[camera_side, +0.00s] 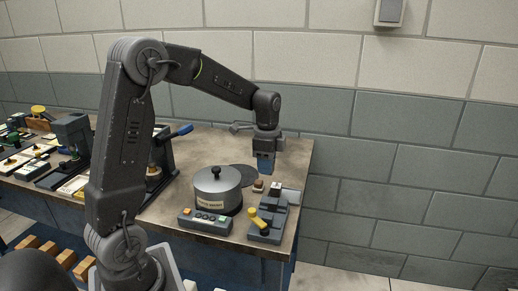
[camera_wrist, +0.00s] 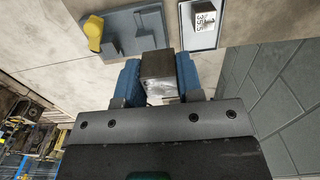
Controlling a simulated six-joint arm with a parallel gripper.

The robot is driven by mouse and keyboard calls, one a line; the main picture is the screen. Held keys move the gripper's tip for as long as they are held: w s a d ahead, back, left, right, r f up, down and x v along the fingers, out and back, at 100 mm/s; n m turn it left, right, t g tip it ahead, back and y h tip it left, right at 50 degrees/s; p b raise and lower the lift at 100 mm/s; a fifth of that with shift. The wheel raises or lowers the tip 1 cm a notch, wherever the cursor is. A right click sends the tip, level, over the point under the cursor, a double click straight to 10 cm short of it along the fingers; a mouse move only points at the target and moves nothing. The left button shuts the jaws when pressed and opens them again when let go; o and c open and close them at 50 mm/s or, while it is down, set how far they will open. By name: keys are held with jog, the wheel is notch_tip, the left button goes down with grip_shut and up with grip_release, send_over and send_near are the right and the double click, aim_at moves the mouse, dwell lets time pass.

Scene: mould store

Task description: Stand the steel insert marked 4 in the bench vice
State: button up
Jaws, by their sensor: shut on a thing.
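My gripper (camera_side: 265,165) is above the right end of the bench, pointing down. In the wrist view its two blue fingers (camera_wrist: 159,80) are shut on a dark steel block (camera_wrist: 158,66), which I take for the insert; no number shows on the faces in view. In the side view the block cannot be told apart from the fingers. The grey bench vice (camera_side: 266,232) with a yellow handle (camera_side: 260,219) stands at the bench's front right, below and nearer the camera than my gripper. The vice also shows at the top of the wrist view (camera_wrist: 122,42). The held block is apart from it.
A round lidded pot (camera_side: 217,186) and a button box (camera_side: 205,221) stand left of the vice. A pale tray with a small block and dark print (camera_wrist: 203,30) lies beside the vice. The bench ends close on the right, before a block wall (camera_side: 400,180).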

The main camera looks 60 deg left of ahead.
send_near(269, 201)
jog(key=s+d+f, duration=0.1)
jog(key=s+d, duration=0.1)
jog(key=d, duration=0.1)
jog(key=shift+w+a+f, duration=0.1)
jog(key=shift+w+f, duration=0.05)
jog(key=shift+f, duration=1.1)
jog(key=shift+w+a+f, duration=0.1)
jog(key=shift+f, duration=1.15)
jog(key=shift+f, duration=0.85)
dwell(2.7)
jog(key=shift+r, duration=0.25)
dwell(0.5)
jog(key=o, duration=1.2)
jog(key=shift+c, duration=0.2)
